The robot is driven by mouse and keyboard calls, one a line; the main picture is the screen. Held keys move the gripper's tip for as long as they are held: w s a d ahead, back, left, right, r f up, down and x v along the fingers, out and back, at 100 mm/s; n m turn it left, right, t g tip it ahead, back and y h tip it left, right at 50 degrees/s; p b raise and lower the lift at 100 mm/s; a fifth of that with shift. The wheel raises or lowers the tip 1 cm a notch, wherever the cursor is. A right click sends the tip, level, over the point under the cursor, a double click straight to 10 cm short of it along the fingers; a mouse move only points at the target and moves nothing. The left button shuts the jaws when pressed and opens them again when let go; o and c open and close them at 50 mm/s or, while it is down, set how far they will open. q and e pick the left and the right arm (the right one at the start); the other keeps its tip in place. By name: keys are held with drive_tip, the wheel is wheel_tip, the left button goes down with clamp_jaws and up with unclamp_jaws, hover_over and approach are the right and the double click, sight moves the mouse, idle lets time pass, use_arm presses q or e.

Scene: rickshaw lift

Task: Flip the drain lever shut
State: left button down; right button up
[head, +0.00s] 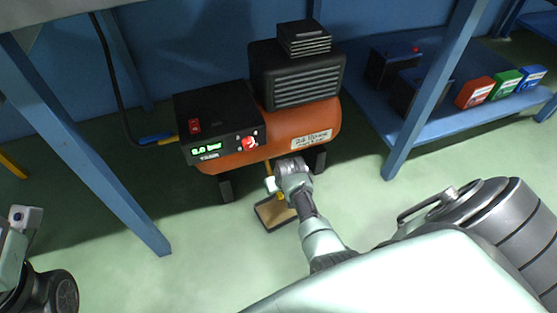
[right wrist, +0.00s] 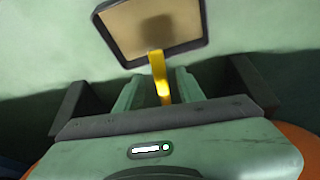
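The yellow drain lever (right wrist: 157,68) shows in the right wrist view between the two fingers of my right gripper (right wrist: 158,90). Gaps show on both sides of it, so the gripper looks open around the lever. In the head view, my right gripper (head: 273,185) is under the orange compressor tank (head: 322,118) and hides most of the lever; a bit of yellow (head: 281,196) shows beside it. A shallow dark-rimmed tray (head: 268,227) lies on the floor below. Part of my left arm, with its gripper (head: 24,218), is at the far left; its fingers are unclear.

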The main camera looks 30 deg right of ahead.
drive_tip(key=shift+w+f, duration=0.1)
clamp_jaws()
idle(1.4)
